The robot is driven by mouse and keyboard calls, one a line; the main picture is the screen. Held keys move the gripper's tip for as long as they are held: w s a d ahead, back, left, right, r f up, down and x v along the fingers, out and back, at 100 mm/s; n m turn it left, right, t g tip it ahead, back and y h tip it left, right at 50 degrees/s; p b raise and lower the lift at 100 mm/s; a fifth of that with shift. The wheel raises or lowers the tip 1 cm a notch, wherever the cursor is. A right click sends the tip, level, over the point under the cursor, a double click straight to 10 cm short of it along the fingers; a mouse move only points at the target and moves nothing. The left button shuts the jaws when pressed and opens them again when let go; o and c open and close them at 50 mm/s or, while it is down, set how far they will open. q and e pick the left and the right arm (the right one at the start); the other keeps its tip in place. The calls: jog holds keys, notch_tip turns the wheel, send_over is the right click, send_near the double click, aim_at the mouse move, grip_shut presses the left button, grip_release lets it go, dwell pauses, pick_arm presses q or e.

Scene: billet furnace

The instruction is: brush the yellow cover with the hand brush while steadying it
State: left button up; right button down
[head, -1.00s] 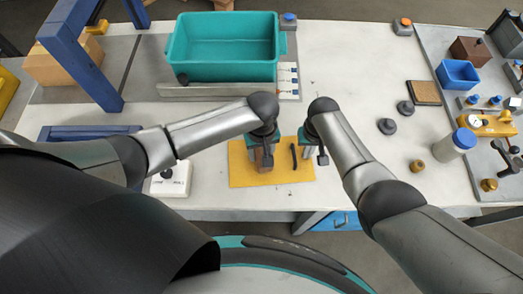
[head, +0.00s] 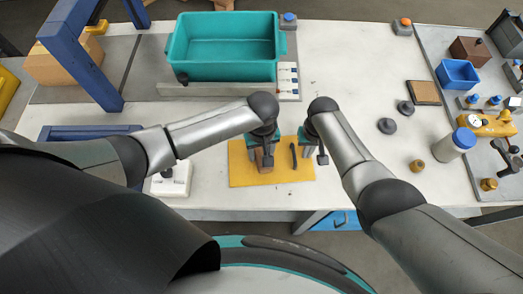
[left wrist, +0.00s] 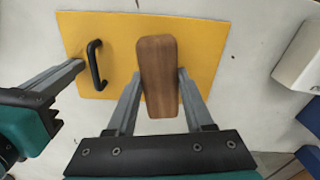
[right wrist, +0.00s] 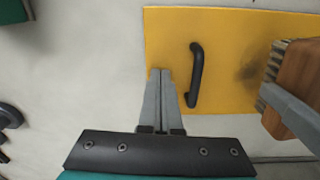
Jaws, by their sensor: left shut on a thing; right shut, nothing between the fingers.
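The yellow cover (head: 240,174) is a flat sheet lying on the bench, with a black handle (right wrist: 196,75) near one end. The hand brush (left wrist: 158,76) has a brown wooden back, and its bristles show at its edge in the right wrist view (right wrist: 298,85). My left gripper (left wrist: 160,85) is shut on the brush, over the cover, with the bristles at the sheet. A dark smudge lies on the cover beside the brush. My right gripper (right wrist: 160,72) is shut and empty, its fingertips at the cover's edge beside the handle. Whether they press on it I cannot tell.
A teal bin (head: 222,76) stands behind a grey metal rail (head: 215,91). A white box (head: 170,182) with a black knob is left of the cover. Dark round pieces (head: 387,126) and a blue-capped jar (head: 446,147) lie to the right. A blue frame post (head: 85,58) rises at the left.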

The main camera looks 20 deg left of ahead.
pick_arm(q)
jog(key=shift+f, duration=1.35)
pick_arm(e)
jog(key=shift+s+d+f, duration=0.1)
jog(key=shift+s+f, duration=0.15)
jog(key=shift+s, duration=0.05)
